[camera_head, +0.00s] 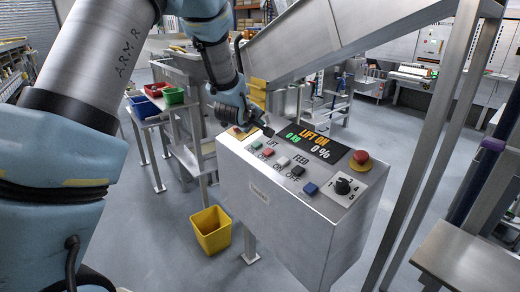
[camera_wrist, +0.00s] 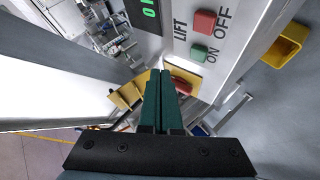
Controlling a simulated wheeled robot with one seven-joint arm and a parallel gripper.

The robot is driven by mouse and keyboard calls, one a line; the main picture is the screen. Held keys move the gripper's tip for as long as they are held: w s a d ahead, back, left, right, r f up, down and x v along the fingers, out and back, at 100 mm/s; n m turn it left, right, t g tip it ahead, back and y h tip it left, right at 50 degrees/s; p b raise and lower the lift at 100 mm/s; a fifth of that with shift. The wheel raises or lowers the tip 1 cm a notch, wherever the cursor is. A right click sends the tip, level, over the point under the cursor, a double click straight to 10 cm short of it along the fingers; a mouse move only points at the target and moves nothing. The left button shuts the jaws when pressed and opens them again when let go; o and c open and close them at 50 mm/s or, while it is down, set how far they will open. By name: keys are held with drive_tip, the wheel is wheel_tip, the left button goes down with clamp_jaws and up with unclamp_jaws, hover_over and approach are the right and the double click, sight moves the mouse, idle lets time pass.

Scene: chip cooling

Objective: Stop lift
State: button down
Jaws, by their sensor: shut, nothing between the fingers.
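The metal control box (camera_head: 262,191) has a display (camera_head: 312,141) reading LIFT ON, 0 KG and 0 %. Its LIFT row has a green ON button (camera_head: 257,143) and a red OFF button (camera_head: 267,153); in the wrist view the green button (camera_wrist: 199,52) and red button (camera_wrist: 204,21) show beyond the fingertips, up and right. My gripper (camera_head: 268,130) is shut and empty over the box's left end, apart from both LIFT buttons. In the wrist view its fingertips (camera_wrist: 160,73) overlap a yellow patch with a red button (camera_wrist: 181,86). I cannot tell whether they touch it.
The FEED row has a white button (camera_head: 282,161) and a black button (camera_head: 297,171). A blue button (camera_head: 311,188), a knob (camera_head: 342,186) and a red mushroom button (camera_head: 361,158) sit further right. A metal chute (camera_head: 330,35) rises behind. A yellow bin (camera_head: 211,230) stands on the floor.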

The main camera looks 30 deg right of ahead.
drive_tip(key=b, duration=0.4)
approach(269, 149)
drive_tip(key=w+d, duration=0.3)
drive_tip(key=w, duration=0.1)
drive_tip(key=shift+f, duration=0.35)
drive_tip(key=shift+d+f+b, duration=0.25)
drive_tip(key=shift+f+b, duration=0.25)
drive_tip(key=shift+f, duration=0.1)
idle(1.1)
drive_tip(key=shift+d+f+b, duration=0.15)
drive_tip(key=shift+f+b, duration=0.1)
drive_tip(key=shift+b, duration=0.25)
drive_tip(key=shift+d+f+b, duration=0.1)
drive_tip(key=shift+f+b, duration=0.35)
drive_tip(key=shift+f, duration=0.1)
idle(0.6)
drive_tip(key=shift+r, duration=0.1)
drive_tip(key=shift+a+r+p, duration=0.25)
drive_tip(key=shift+r+p, duration=0.15)
drive_tip(key=shift+r, duration=0.45)
